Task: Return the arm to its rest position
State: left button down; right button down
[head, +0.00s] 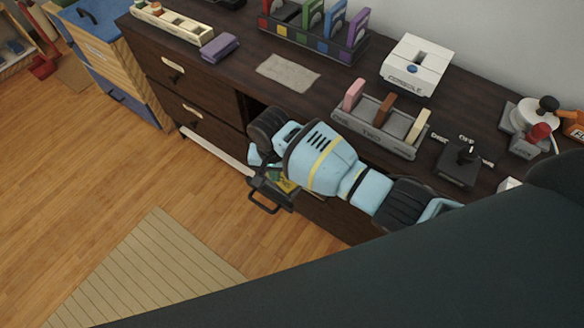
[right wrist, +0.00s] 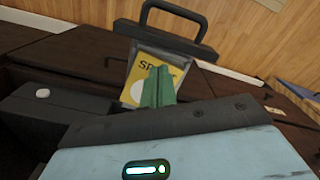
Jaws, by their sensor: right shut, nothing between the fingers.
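My right arm, light blue with a yellow band, reaches across the front of the dark cabinet in the head view. My right gripper (right wrist: 158,86) shows in the right wrist view as two green fingers, shut together and empty. Just behind them is a yellow and white packet (right wrist: 140,76) with partly covered lettering; I cannot tell whether they touch. A small yellow patch of it (head: 287,185) shows below the arm in the head view. A black handle (right wrist: 172,12) on a dark bar stands beyond the packet. My left gripper is not in view.
Open wooden floor (head: 110,170) and a striped mat (head: 150,275) lie to the left.

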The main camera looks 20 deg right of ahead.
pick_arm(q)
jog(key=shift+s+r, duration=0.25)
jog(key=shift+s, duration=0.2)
pick_arm(e)
jog(key=shift+r, duration=0.4)
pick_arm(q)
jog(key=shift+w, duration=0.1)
